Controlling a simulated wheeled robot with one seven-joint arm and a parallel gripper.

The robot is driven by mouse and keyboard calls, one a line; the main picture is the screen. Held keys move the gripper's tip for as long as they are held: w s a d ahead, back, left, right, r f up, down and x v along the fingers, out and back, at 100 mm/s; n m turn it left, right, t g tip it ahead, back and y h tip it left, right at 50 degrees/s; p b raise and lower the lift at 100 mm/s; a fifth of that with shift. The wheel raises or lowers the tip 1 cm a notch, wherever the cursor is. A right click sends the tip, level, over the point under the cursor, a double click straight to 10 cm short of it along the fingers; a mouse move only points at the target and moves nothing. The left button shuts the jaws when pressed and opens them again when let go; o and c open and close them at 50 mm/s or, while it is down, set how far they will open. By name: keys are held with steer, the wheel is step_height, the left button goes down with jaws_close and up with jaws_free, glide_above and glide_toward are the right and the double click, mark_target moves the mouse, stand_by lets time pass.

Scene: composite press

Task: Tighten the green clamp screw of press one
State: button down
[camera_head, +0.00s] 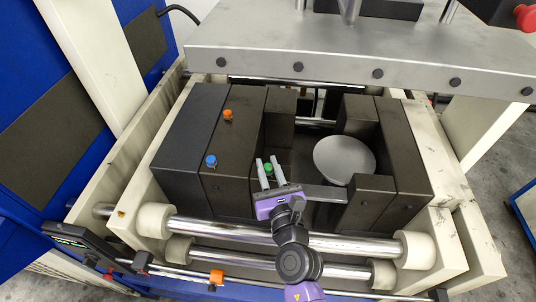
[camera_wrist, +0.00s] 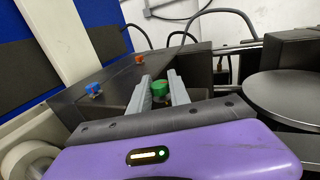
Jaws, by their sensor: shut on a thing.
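The green clamp screw (camera_head: 268,168) is a small green knob on the inner side of the dark left block of the press. In the wrist view the green screw (camera_wrist: 158,86) shows between the tips of my two grey fingers. My gripper (camera_head: 267,165), with a purple body, reaches over the front chrome bars, and its fingers are closed on the green screw from either side. The screw's lower part is hidden by the fingers. An orange screw (camera_head: 228,115) and a blue screw (camera_head: 211,161) stand on top of the left block.
A round grey disc (camera_head: 344,160) lies in the press just right of my gripper. Dark blocks (camera_head: 400,150) flank it on the right. A grey upper plate (camera_head: 350,60) spans the back above. Chrome bars (camera_head: 340,243) cross the front beneath my arm.

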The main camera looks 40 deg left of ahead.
steer(key=r+m+t+h+p, duration=0.1)
steer(key=t+p, duration=0.1)
steer(key=p, duration=0.2)
steer(key=shift+a+m+h+p, duration=0.1)
steer(key=shift+m+h+p, duration=0.2)
steer(key=shift+p, duration=0.1)
steer(key=shift+s+f+t, duration=0.1)
steer(key=shift+t, duration=0.2)
steer(key=shift+a+f+m+t+h+b, duration=0.1)
steer(key=shift+f+m+t+h+b, duration=0.15)
steer(key=shift+m+h, duration=0.2)
steer(key=shift+m+t+h+b, duration=0.15)
steer(key=shift+m+t+h, duration=0.2)
steer(key=shift+h, duration=0.1)
steer(key=m+t+h, duration=0.1)
steer(key=m+h, duration=0.1)
steer(key=h, duration=0.1)
steer(key=shift+t, duration=0.4)
steer(key=m+t+h+b, duration=0.1)
steer(key=m+h, duration=0.1)
steer(key=h, duration=0.1)
steer(key=shift+f, duration=0.1)
steer(key=shift+m+h+b, duration=0.75)
steer(key=shift+m+h, duration=0.25)
steer(key=shift+h, duration=0.4)
steer(key=shift+d+t, duration=0.2)
steer(key=shift+t, duration=0.1)
steer(key=c, duration=1.2)
jaws_free()
